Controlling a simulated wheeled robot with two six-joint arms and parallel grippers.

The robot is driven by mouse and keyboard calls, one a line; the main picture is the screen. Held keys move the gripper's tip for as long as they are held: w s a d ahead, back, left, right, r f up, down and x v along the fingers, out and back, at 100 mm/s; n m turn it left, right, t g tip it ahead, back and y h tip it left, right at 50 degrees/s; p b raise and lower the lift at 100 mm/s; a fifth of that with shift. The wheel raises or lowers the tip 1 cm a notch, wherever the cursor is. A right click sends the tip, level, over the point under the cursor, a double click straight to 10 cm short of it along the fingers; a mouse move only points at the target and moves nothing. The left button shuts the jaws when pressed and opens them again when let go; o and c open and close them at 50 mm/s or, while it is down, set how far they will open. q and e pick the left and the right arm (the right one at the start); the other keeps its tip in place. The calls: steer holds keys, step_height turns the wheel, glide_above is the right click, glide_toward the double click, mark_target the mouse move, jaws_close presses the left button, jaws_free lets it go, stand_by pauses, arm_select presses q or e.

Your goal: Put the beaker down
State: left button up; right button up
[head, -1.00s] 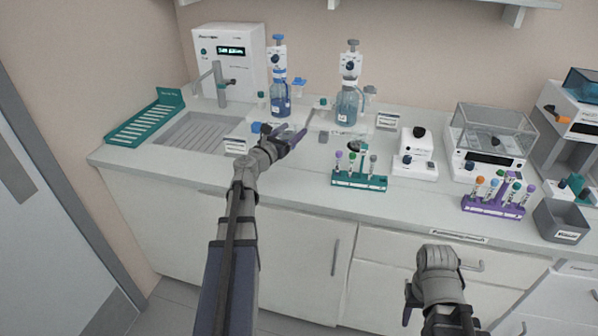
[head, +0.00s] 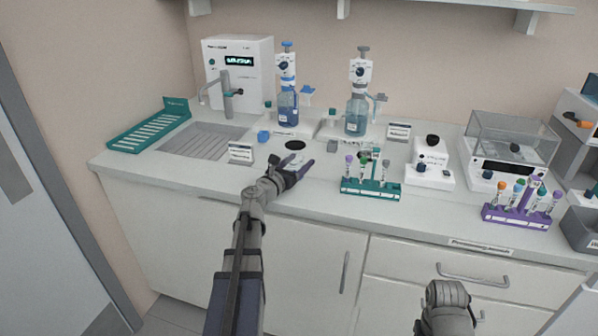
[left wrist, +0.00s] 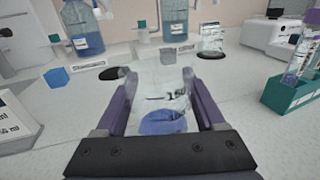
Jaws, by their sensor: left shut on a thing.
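The beaker (left wrist: 168,98) is clear glass with blue at its near end in the left wrist view. It sits between the purple fingers of my left gripper (left wrist: 158,92), which are shut on it. In the head view, the left gripper (head: 299,168) is over the front part of the counter, left of the teal tube rack, and the beaker is hard to make out there. I cannot tell whether the beaker touches the counter. My right arm shows at the lower right of the head view, but its fingers do not show.
A dark round spot (head: 295,145) lies on the counter (head: 330,190) just behind the left gripper. A blue cube (head: 263,136), a label stand (head: 240,153) and two dispenser bottles (head: 288,105) stand around it. The teal rack (head: 371,190) with tubes is to the right.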

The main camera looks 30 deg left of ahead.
arm_select(q)
steer(key=shift+f, duration=0.35)
steer(key=shift+f, duration=0.15)
steer(key=o, duration=1.3)
steer(key=shift+s+r, duration=0.2)
steer(key=shift+s, duration=0.1)
steer(key=s, duration=1.1)
steer(key=shift+s+a, duration=0.15)
steer(key=shift+s, duration=0.1)
